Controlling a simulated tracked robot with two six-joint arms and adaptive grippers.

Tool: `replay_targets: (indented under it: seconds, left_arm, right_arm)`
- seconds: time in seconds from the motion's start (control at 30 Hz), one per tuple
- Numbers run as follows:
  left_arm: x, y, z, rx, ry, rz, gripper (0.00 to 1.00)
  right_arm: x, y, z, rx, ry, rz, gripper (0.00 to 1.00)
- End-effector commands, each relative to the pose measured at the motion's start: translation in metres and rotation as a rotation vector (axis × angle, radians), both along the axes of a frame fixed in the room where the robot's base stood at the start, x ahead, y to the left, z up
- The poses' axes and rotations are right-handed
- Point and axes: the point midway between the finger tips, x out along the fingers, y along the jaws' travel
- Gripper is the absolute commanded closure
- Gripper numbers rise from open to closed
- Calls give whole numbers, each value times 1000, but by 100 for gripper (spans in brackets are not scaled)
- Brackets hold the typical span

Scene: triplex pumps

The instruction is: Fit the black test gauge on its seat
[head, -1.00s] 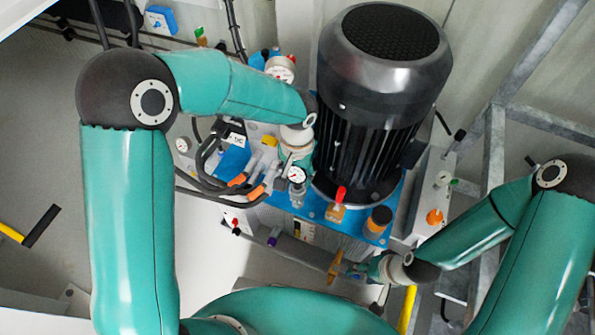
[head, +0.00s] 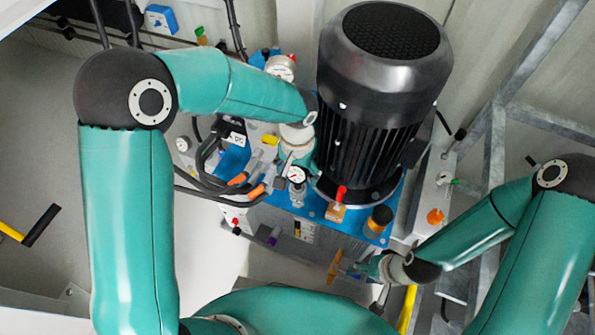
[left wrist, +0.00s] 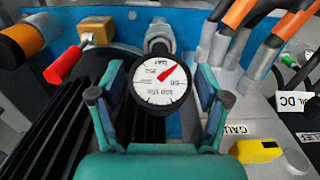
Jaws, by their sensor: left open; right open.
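The black-rimmed gauge (head: 296,174) with a white dial and red needle stands upright at the front of the blue pump base. In the left wrist view the gauge (left wrist: 161,84) lies between the fingers of my open left gripper (left wrist: 159,97), one finger on each side, with gaps showing. A metal fitting (left wrist: 158,38) is behind it; whether the gauge is fully down on it is hidden. In the head view my left gripper (head: 293,160) is just above the gauge, its fingers hard to make out. My right gripper (head: 360,266) is open near the lower middle, apart from the gauge.
The large black motor (head: 378,105) stands close to the right of the gauge. Hoses with orange sleeves (head: 247,183) crowd its left. A red-handled valve (head: 338,203) and an orange-black knob (head: 378,221) are on the blue base. A yellow block (left wrist: 257,151) shows at lower right.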

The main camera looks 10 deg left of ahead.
Motion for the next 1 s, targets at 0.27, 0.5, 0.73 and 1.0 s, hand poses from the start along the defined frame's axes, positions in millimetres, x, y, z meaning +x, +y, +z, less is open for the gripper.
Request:
replay_targets:
  seconds: [0.27, 0.5, 0.73, 1.0]
  left_arm:
    - [2, 0, 44, -2, -8, 1, 24]
    - [1, 0, 90, -3, -6, 0, 24]
    - [1, 0, 113, 0, -2, 0, 24]
    - [1, 0, 116, -1, -1, 0, 24]
  right_arm:
    - [0, 0, 0, 0, 0, 0, 50]
    - [0, 0, 0, 0, 0, 0, 50]
    - [0, 0, 0, 0, 0, 0, 50]
    - [0, 0, 0, 0, 1, 0, 50]
